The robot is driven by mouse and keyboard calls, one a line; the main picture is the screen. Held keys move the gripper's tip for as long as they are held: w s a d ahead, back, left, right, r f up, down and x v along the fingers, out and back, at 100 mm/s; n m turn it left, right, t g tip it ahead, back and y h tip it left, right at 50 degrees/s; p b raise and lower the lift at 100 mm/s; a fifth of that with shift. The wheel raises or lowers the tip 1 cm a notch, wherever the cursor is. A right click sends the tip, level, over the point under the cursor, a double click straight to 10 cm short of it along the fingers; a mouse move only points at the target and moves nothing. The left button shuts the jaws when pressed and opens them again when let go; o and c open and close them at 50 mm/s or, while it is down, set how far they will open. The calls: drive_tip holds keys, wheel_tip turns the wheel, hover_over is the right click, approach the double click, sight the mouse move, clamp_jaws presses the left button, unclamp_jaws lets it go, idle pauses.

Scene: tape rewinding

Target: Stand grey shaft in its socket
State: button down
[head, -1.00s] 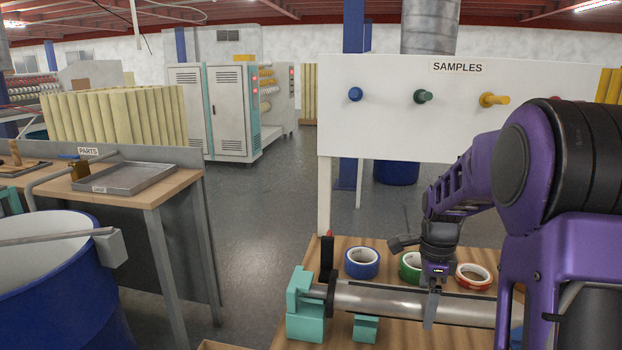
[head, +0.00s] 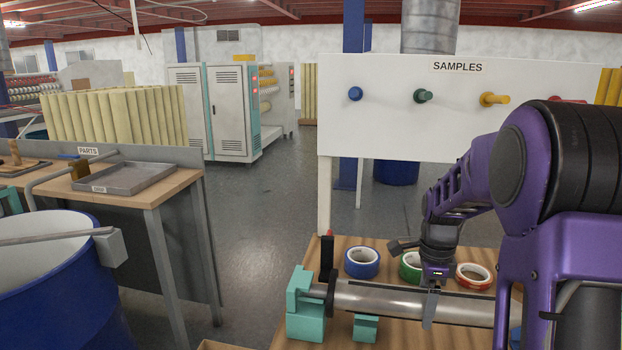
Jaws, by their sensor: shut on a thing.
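The grey shaft (head: 385,300) lies level across the right-hand worktable, with a dark collar near its left end. That end sits at a teal stand (head: 303,312), and a lower teal block (head: 366,328) is below the shaft. My gripper (head: 430,308) points down and is shut on the shaft around its middle. My arm hides the shaft's right end. I cannot make out the socket for the shaft in this view.
Blue tape (head: 362,262), green tape (head: 410,265) and red-and-white tape (head: 474,276) rolls lie behind the shaft. A SAMPLES board (head: 390,125) with pegs stands behind the table. A metal tray (head: 126,178) is on the left bench. Open floor lies between.

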sight(445, 293)
drive_tip(key=shift+w+r, duration=0.1)
drive_tip(key=shift+r, duration=0.1)
idle(0.4)
drive_tip(key=shift+d+p, duration=0.15)
drive_tip(key=shift+p, duration=0.15)
drive_tip(key=shift+s+d, duration=0.2)
drive_tip(key=shift+d, duration=0.6)
drive_tip(key=shift+s+d, duration=0.15)
drive_tip(key=shift+d, duration=0.6)
drive_tip(key=shift+r+p, duration=0.1)
drive_tip(key=shift+p, duration=0.25)
drive_tip(key=shift+r+p, duration=2.85)
drive_tip(key=shift+r, duration=0.6)
drive_tip(key=shift+f, duration=0.1)
